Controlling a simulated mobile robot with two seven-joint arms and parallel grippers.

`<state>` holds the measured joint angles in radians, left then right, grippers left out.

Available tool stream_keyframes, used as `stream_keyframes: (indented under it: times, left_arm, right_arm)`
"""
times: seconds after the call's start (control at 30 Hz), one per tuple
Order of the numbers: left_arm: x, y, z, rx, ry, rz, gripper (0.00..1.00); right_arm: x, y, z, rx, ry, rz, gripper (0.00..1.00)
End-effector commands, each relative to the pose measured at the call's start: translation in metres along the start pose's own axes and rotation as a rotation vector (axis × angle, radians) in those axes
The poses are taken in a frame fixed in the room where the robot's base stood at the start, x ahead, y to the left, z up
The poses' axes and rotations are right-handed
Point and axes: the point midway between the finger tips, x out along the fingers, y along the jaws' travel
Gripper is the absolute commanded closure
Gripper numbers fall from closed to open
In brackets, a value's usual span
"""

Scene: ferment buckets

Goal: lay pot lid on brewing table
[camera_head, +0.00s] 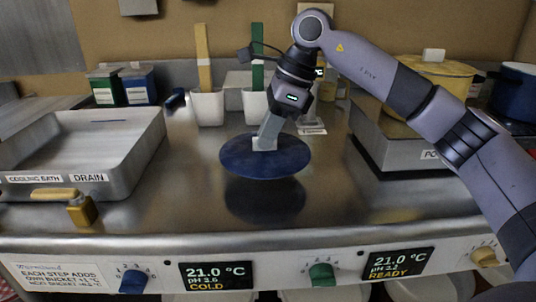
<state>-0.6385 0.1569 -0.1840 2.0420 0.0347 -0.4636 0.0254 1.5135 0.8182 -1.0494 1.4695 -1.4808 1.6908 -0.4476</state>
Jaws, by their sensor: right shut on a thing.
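The pot lid (240,160) is a round dark blue disc, roughly level, over the middle of the steel brewing table (180,212). My right gripper (265,142) comes down from above and is shut on the lid at its top centre. The knob is mostly hidden by the fingers. A dark reflection shows on the steel below the lid, and the lid seems to hang a little above the surface. My left gripper is not in view.
The cooling bath tray (125,185) stands at the left with a tap at its front. White cups (207,107) with yellow and green sticks stand behind the lid. A yellow pot (445,75) and a blue pot (515,92) are at the right. Steel around the lid is clear.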

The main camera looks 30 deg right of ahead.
Motion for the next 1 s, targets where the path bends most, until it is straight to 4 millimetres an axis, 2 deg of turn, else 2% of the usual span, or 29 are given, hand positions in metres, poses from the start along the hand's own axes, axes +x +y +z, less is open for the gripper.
stream_keyframes:
  times: [0.3,0.67,0.7,0.73,0.77,1.0]
  left_arm:
    - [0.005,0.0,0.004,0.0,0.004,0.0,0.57]
    - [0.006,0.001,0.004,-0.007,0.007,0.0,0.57]
    - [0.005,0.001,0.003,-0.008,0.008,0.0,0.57]
    - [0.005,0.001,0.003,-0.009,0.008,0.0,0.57]
    - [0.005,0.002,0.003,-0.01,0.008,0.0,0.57]
    - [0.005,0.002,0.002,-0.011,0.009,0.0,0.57]
  right_arm:
    - [0.038,0.0,-0.016,0.001,0.001,0.001,1.0]
    - [0.042,0.0,-0.017,0.0,0.001,0.001,1.0]
    - [0.041,0.0,-0.017,0.0,0.001,0.001,0.76]
    - [0.041,0.0,-0.017,0.0,0.001,0.001,0.66]
    - [0.041,0.0,-0.017,0.0,0.001,0.001,0.63]
    - [0.04,0.0,-0.017,0.0,0.001,0.001,0.63]
